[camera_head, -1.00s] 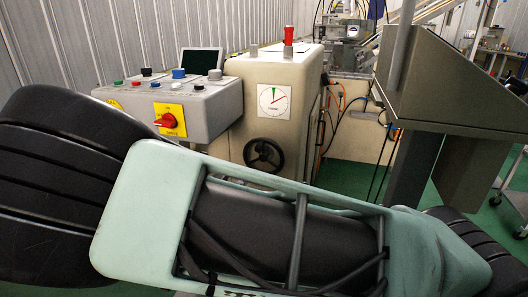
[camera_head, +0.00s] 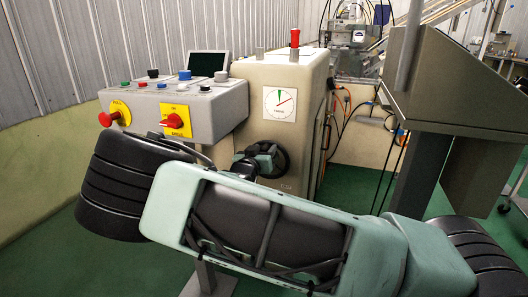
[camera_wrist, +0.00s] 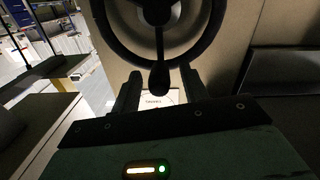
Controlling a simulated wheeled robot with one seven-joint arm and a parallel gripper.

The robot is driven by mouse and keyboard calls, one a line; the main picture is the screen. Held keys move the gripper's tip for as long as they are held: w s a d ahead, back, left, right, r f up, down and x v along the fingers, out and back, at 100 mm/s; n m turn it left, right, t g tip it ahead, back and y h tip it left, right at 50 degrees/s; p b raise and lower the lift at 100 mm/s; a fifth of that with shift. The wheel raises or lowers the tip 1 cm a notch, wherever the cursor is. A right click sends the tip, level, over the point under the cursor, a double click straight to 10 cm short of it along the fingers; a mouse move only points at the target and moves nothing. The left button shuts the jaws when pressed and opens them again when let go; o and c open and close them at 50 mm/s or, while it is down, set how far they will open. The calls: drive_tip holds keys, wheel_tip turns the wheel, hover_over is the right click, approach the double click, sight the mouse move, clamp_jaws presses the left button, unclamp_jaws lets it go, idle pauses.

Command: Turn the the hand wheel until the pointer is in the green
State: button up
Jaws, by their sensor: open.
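The dark hand wheel (camera_head: 284,160) is on the front of a beige cabinet, partly hidden behind my gripper (camera_head: 264,160). The round white gauge (camera_head: 280,104) above it has a green sector at the top. Its red pointer points to the upper right, to the right of the green. In the wrist view the wheel's hub, rim and a spoke (camera_wrist: 158,42) fill the top. A dark knob (camera_wrist: 159,78) shows between the two open fingers of my gripper (camera_wrist: 160,82). I cannot tell whether either finger touches it. Part of the gauge (camera_wrist: 152,98) shows beyond the fingers.
A control box (camera_head: 190,112) with buttons and a red rotary switch (camera_head: 173,121) stands left of the cabinet (camera_head: 300,74). A grey sloped console (camera_head: 455,85) stands at the right. Cables hang between cabinet and console.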

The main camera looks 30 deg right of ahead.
drive_tip(key=shift+w+d, duration=0.15)
drive_tip(key=shift+d, duration=0.05)
clamp_jaws()
